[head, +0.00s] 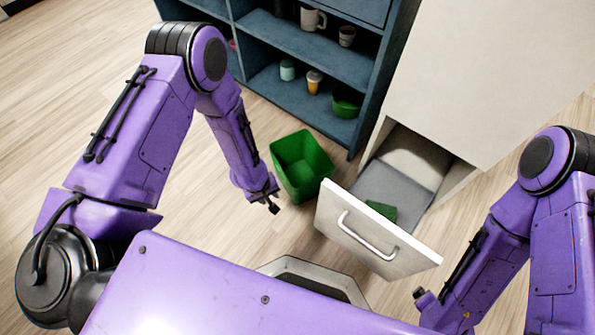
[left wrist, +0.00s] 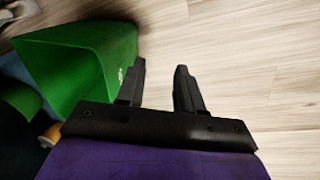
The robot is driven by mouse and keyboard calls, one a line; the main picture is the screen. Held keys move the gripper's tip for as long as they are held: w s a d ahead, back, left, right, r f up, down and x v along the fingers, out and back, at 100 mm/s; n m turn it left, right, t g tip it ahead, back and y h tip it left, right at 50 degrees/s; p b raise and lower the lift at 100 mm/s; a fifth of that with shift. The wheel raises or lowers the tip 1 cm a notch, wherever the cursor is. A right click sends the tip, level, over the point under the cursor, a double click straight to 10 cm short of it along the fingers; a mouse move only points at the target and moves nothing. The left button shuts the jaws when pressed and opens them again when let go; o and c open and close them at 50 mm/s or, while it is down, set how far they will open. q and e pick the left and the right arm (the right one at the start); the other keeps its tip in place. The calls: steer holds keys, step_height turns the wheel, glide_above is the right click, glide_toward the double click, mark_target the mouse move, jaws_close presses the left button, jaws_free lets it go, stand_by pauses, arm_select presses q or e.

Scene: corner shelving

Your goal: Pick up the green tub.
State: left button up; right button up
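A green, open-topped, square tub (head: 302,168) stands on the floor in front of the blue shelving. It fills the upper left of the left wrist view (left wrist: 75,65). My left gripper (head: 270,204) points down just left of and nearer than the tub. In the left wrist view its two fingers (left wrist: 161,68) are apart with nothing between them, and the tub is beside the left finger. My right gripper (head: 425,300) is low at the right, near the drawer front; its fingers are mostly hidden.
The blue shelf (head: 300,102) holds a green bowl (head: 346,104), cups and a mug (head: 312,18). Floor at left is clear.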

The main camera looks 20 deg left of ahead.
arm_select(q)
steer(key=w, duration=0.6)
step_height(320, 180, up, 4)
steer(key=n+g+y+b, duration=0.1)
steer(key=b, duration=0.1)
glide_above(282, 174)
steer(key=shift+g, duration=0.3)
steer(key=f+b, duration=0.1)
steer(key=f, duration=0.2)
steer(key=f+b, duration=0.2)
steer(key=f, duration=0.1)
steer(key=f+b, duration=0.1)
steer(key=f, duration=0.2)
steer(key=shift+w+a+f+b, duration=0.2)
steer(key=shift+w+f+b, duration=0.05)
steer(key=shift+f+b, duration=0.1)
steer(key=shift+c, duration=0.3)
jaws_close()
